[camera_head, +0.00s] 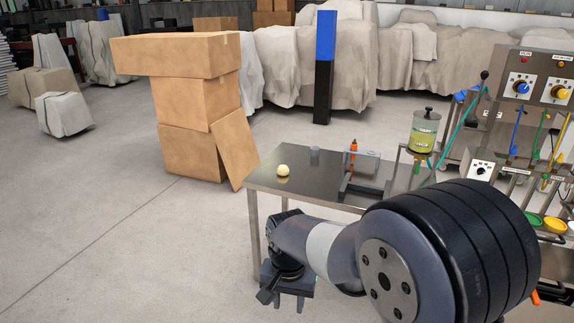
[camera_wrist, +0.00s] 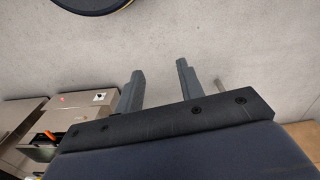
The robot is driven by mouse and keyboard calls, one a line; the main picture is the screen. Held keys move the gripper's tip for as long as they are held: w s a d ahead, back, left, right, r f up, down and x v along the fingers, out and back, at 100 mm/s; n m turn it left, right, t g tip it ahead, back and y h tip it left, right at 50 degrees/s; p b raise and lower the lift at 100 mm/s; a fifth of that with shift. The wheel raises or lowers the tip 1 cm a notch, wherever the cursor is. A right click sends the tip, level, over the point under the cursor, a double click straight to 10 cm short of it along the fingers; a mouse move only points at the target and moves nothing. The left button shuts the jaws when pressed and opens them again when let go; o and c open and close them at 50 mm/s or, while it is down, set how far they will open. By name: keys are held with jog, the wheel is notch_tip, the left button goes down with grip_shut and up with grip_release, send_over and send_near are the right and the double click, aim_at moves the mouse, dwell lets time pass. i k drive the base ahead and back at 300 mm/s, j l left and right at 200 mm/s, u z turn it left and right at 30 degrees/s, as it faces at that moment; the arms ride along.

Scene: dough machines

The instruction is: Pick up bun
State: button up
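A small pale round bun (camera_head: 283,170) sits on the metal table (camera_head: 262,182), near its left end in the head view. My gripper (camera_head: 286,302) hangs low in front of the table's left end, nearer to me than the bun and apart from it. In the wrist view my gripper (camera_wrist: 159,70) shows two grey fingers spread apart with only floor between them. It is empty. The bun does not show in the wrist view.
On the table, a small grey cylinder (camera_head: 315,156) stands just right of the bun, with an orange-topped item (camera_head: 353,149) and a metal frame (camera_head: 362,188) further right. A control panel machine (camera_head: 540,85) stands at right. Cardboard boxes (camera_head: 197,100) stand behind left.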

aim_at(282, 170)
jog(key=i, duration=0.65)
jog(key=i+j+z, duration=0.1)
jog(key=i, duration=0.55)
jog(key=i+j, duration=0.1)
jog(key=i, duration=0.55)
jog(key=i+j+z, duration=0.1)
jog(key=i, duration=0.5)
